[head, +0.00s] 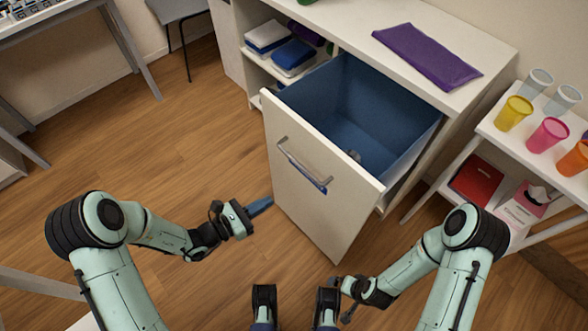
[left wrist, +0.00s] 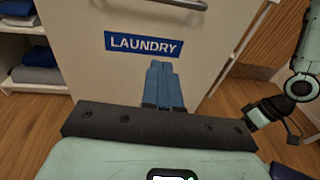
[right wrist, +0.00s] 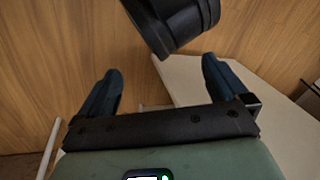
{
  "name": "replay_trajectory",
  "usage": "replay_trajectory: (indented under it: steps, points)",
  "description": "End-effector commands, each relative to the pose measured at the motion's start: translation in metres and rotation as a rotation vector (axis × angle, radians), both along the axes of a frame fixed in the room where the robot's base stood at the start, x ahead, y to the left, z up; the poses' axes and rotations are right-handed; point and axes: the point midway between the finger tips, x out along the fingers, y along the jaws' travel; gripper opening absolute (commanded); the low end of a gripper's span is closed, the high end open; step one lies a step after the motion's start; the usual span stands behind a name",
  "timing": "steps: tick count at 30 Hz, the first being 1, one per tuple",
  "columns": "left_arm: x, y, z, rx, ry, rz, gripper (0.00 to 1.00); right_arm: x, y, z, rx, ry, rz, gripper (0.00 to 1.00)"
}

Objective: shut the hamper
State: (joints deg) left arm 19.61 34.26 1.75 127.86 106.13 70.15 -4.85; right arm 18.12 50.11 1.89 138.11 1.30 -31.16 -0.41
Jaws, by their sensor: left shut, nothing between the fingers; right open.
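The hamper (head: 340,212) is a pull-out bin with a white front and an open blue inside, standing well out of the white cabinet. Its front has a metal handle (head: 302,168). In the left wrist view, a blue LAUNDRY label (left wrist: 143,45) shows below the handle. My left gripper (head: 266,204) is shut and empty, close to the left edge of the front in the head view. Its blue fingers (left wrist: 163,85) point at the panel below the label; I cannot tell if they touch. My right gripper (right wrist: 163,85) is open and empty, low in front of the hamper's right side.
A purple cloth (head: 426,54) lies on the cabinet top. Folded towels (head: 292,56) sit on a shelf left of the hamper. A side table (head: 497,128) with several cups stands at the right. The wooden floor at the left is clear.

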Motion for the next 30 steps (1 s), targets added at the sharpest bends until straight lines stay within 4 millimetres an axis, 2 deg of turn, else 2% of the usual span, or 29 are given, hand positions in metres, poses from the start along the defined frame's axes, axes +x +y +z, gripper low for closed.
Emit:
replay_trajectory:
  steps: [1, 3, 8, 11, 21, 26, 30]
  points:
    - [0.011, 0.008, 0.003, -0.026, -0.028, 0.05, 0.0, 0.003, -0.001, -0.007, -0.002, -0.006, -0.003, 1.0]
    - [0.021, 0.016, 0.01, -0.052, -0.055, 0.099, 0.0, 0.005, -0.002, -0.009, -0.005, -0.011, -0.004, 1.0]
    - [0.033, 0.014, 0.016, -0.067, -0.072, 0.124, 0.0, 0.008, -0.003, -0.011, -0.008, -0.02, -0.007, 1.0]
    - [0.043, 0.002, 0.016, -0.068, -0.071, 0.121, 0.0, 0.012, -0.005, -0.013, -0.013, -0.029, -0.011, 1.0]
    - [0.094, -0.049, 0.014, -0.067, -0.069, 0.119, 0.0, 0.032, -0.016, -0.028, -0.04, -0.081, -0.033, 1.0]
    - [0.112, -0.067, 0.014, -0.066, -0.068, 0.12, 0.0, 0.042, -0.021, -0.034, -0.054, -0.108, -0.044, 1.0]
    - [0.121, -0.076, 0.015, -0.066, -0.068, 0.121, 0.0, 0.034, -0.022, -0.041, -0.052, -0.081, -0.043, 1.0]
